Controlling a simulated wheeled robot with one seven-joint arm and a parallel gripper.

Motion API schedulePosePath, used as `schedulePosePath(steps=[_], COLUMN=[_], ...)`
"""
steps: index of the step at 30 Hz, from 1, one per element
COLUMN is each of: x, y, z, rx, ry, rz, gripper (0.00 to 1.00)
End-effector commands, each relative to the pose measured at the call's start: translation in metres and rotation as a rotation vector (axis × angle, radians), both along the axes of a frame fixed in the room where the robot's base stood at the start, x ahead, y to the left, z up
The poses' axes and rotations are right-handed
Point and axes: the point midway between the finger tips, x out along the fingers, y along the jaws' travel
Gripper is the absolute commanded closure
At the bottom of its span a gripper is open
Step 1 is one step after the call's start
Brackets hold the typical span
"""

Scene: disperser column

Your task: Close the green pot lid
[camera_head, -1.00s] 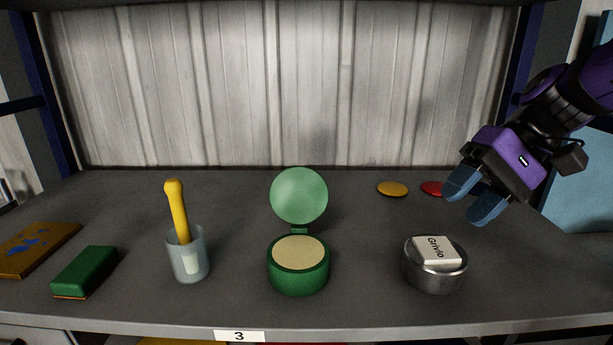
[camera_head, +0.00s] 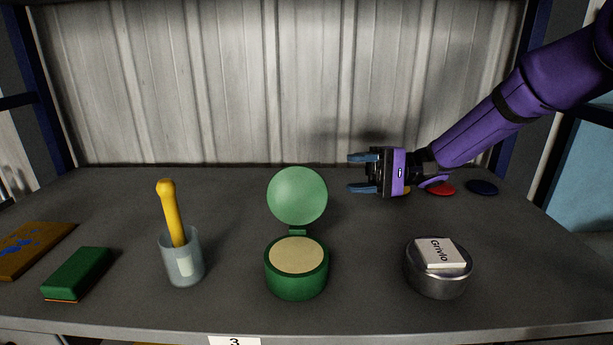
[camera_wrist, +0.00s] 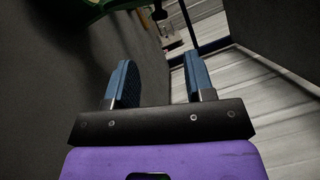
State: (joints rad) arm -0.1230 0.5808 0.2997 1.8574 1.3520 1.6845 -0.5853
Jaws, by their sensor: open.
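The green pot (camera_head: 297,277) stands at the middle of the shelf with a cream-coloured top inside its rim. Its round light green lid (camera_head: 297,195) stands upright on a hinge at the back of the pot, open. My gripper (camera_head: 356,173) is open and empty, to the right of the lid and apart from it, with its blue fingers pointing left. In the wrist view the gripper (camera_wrist: 160,82) shows two blue fingers spread apart with nothing between them. A green edge (camera_wrist: 92,12) shows at the top left there; I cannot tell which part it is.
A clear cup (camera_head: 182,258) with a yellow stick, a green block (camera_head: 77,273) and a brown board (camera_head: 32,249) are at the left. A metal bowl (camera_head: 438,277) with a white box stands at the right. Red (camera_head: 441,188) and dark blue (camera_head: 482,187) discs lie behind. A corrugated wall closes the back.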

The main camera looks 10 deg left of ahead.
Motion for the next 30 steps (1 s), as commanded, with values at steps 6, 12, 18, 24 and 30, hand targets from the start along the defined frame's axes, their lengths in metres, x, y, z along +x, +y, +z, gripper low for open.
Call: schedulePosePath(steps=[6, 12, 18, 24, 30], x=[-0.015, -0.036, -0.053, -0.061, -0.062], y=[0.020, 0.049, 0.073, 0.085, 0.087], z=[0.002, 0.006, 0.009, 0.010, 0.010], rx=[0.000, 0.000, -0.001, -0.001, -0.001], ry=[0.001, 0.000, 0.000, 0.000, 0.000], rz=[0.003, 0.003, 0.003, 0.001, 0.000], gripper=[0.51, 0.51, 0.51, 0.51, 0.51])
